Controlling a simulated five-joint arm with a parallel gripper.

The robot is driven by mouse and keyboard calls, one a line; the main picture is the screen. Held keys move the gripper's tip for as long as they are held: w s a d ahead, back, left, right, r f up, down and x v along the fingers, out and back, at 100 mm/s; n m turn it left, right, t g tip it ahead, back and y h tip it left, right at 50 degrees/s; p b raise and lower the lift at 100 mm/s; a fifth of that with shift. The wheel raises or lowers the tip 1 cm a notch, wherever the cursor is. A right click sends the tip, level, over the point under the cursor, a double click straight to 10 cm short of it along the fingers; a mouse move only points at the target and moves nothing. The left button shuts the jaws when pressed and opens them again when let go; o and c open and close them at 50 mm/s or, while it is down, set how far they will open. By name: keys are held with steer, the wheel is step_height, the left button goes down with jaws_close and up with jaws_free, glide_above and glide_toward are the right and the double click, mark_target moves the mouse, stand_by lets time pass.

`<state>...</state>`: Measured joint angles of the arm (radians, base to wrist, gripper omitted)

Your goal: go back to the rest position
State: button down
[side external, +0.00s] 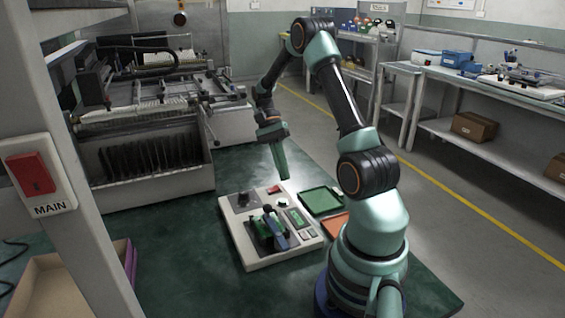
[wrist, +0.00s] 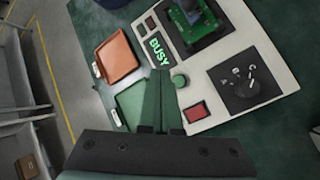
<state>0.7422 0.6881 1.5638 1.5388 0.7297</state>
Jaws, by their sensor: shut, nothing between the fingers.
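My gripper (side external: 283,177) is shut and empty. It hangs above the far edge of a pale control panel on the green table, near the red button (side external: 274,190). In the wrist view my gripper (wrist: 160,76) points toward the panel (wrist: 285,72), with the green round button (wrist: 180,81) just right of its tips. The red square button (wrist: 197,111) and a black rotary knob (wrist: 242,88) lie further right. A lit display (wrist: 159,51) reads BUSY. A green circuit board (wrist: 190,14) sits in a black fixture on the panel.
A green tray (side external: 321,201) and an orange tray (side external: 337,226) lie beside the panel; my fingers partly hide the green one in the wrist view. A large machine (side external: 150,150) stands at the back left. An open cardboard box (side external: 45,285) is at the front left.

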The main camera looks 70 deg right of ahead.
stand_by(0.3)
steer(key=shift+w+a+r, duration=0.15)
steer(key=shift+w+r, duration=0.05)
steer(key=w+a+r+n+t+h, duration=0.1)
steer(key=a+r+n+t, duration=0.4)
steer(key=a, duration=0.6)
steer(key=w+a+r+n+t+h, duration=0.2)
steer(key=a+r+n+t+h, duration=0.2)
steer(key=a+r+n, duration=0.5)
steer(key=a+n+t, duration=0.2)
steer(key=shift+a+n, duration=0.4)
